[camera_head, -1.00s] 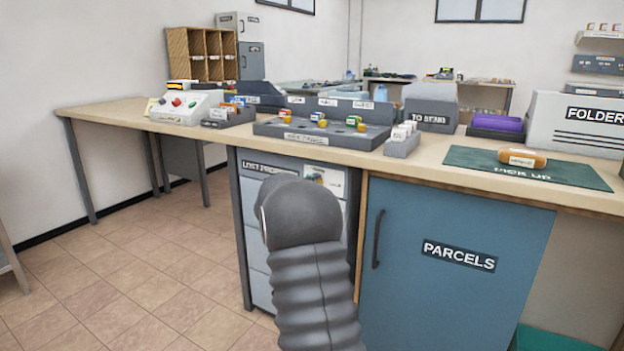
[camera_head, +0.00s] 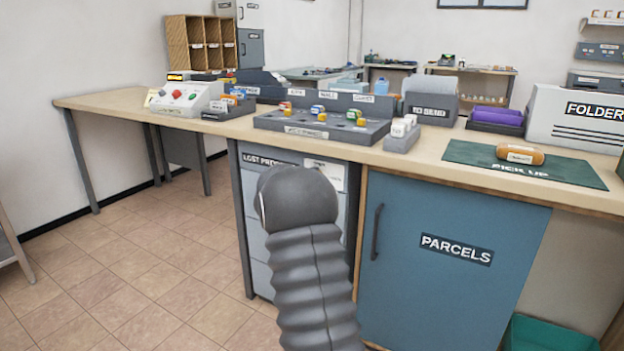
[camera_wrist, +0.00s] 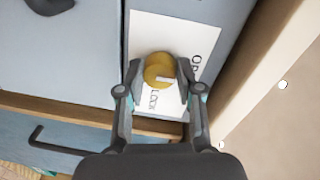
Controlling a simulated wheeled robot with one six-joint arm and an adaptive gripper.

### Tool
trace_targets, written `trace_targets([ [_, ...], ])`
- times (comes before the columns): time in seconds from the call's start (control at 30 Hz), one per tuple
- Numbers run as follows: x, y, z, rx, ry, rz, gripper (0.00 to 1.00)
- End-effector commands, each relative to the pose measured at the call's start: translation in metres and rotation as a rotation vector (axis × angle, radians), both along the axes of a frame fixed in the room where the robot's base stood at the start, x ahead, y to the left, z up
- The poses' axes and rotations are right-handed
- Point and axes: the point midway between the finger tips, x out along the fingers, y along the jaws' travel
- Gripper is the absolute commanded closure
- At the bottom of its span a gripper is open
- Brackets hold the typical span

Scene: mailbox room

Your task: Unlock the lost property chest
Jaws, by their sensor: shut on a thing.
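The lost property chest (camera_head: 255,245) is the pale blue-grey cabinet under the counter, its label partly hidden by my arm in the head view. A white card (camera_head: 325,173) is on its upper right. In the wrist view this white plate (camera_wrist: 146,32) bears a round brass knob (camera_wrist: 153,66), with LOCK printed below and a partly covered word beginning with O to the right. A pale mark shows on the knob's lower right; I cannot tell which word it lines up with. My gripper (camera_wrist: 158,70) is shut on the knob, one finger on each side. The head view hides the gripper.
A dark handle (camera_wrist: 50,6) is at the upper left in the wrist view. The blue PARCELS door (camera_head: 450,270) stands right of the chest, with a green bin (camera_head: 550,335) at its foot. The counter (camera_head: 400,160) overhangs both. The tiled floor (camera_head: 150,270) to the left is clear.

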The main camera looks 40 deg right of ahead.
Motion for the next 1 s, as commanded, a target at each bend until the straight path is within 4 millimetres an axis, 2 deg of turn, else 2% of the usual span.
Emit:
trace_targets([
  [0.13, -0.001, -0.002, 0.003, -0.004, -0.003, -0.003, 0.99],
  [0.17, -0.001, -0.002, 0.003, -0.004, -0.003, -0.003, 0.62],
  [0.2, -0.001, -0.002, 0.003, -0.004, -0.003, -0.003, 0.52],
  [0.27, -0.001, -0.001, 0.003, -0.003, -0.003, -0.002, 0.39],
  [0.67, -0.001, 0.007, 0.002, -0.001, -0.003, 0.002, 0.39],
  [0.77, -0.004, 0.019, 0.002, 0.000, -0.002, 0.005, 0.39],
  [1.0, -0.023, 0.062, 0.005, -0.001, -0.002, 0.005, 0.39],
])
